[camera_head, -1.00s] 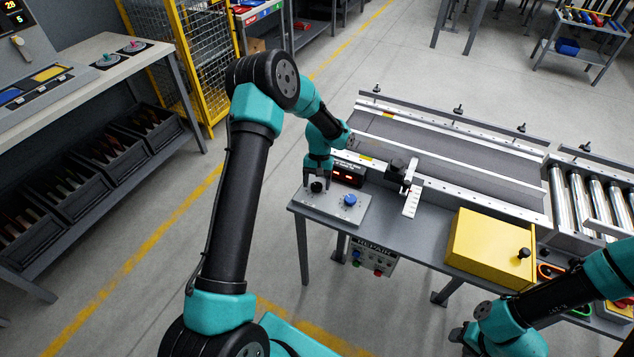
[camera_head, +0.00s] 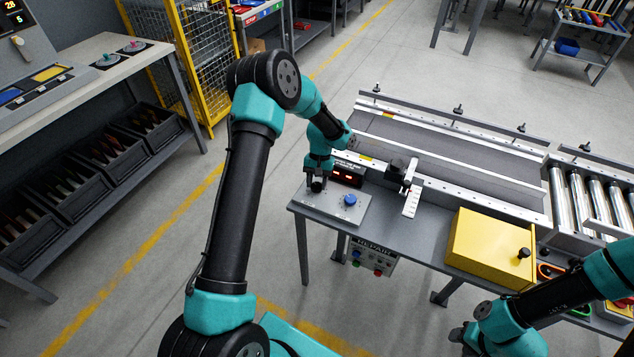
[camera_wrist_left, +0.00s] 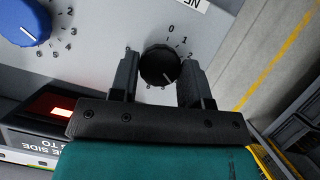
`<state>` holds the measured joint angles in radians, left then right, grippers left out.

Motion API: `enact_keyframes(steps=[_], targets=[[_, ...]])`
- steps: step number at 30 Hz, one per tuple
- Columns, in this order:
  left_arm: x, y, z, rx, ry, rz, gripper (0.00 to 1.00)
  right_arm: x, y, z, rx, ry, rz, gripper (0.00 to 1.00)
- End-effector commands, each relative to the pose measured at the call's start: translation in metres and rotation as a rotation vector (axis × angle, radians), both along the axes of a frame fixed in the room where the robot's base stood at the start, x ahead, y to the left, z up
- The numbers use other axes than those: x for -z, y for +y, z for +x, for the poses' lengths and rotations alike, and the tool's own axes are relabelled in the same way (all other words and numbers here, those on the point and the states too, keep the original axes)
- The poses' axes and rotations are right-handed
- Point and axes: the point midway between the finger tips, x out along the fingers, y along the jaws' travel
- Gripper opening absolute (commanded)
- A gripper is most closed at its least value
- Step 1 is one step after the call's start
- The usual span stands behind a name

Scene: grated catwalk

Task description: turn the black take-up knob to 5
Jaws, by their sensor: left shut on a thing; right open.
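The black take-up knob (camera_wrist_left: 160,66) sits on a grey panel (camera_wrist_left: 100,55) in the left wrist view. Printed 0, 1 and 2 show around its upper right; the other marks are mostly hidden. Its white pointer line points to the lower right in that view. My left gripper (camera_wrist_left: 166,78) is shut on the knob, one finger on each side. In the head view my left gripper (camera_head: 316,185) comes down over the panel's left end and mostly hides the knob. My right gripper (camera_head: 465,336) is open at the bottom right, away from the panel.
A blue knob (camera_head: 350,200) with its own scale stands beside the black one. A display (camera_head: 347,177) with red digits, too small to read, is behind the panel. A conveyor (camera_head: 450,150) runs behind, and a yellow box (camera_head: 490,248) stands to the right.

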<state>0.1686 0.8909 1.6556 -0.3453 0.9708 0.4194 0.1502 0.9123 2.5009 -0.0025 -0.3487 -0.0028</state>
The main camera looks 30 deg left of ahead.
Motion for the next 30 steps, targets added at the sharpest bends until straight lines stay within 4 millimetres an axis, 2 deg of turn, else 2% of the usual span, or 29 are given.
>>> enact_keyframes(steps=[18, 30], targets=[[-0.0006, -0.0025, 0.0005, 0.381, -0.001, 0.0, 0.19, 0.0, 0.0, 0.0, 0.0, 0.0, 0.0, 0.43], [-0.0006, -0.0029, 0.0005, 0.464, -0.001, 0.001, 0.19, 0.0, 0.0, 0.0, 0.0, 0.0, 0.0, 0.43]])
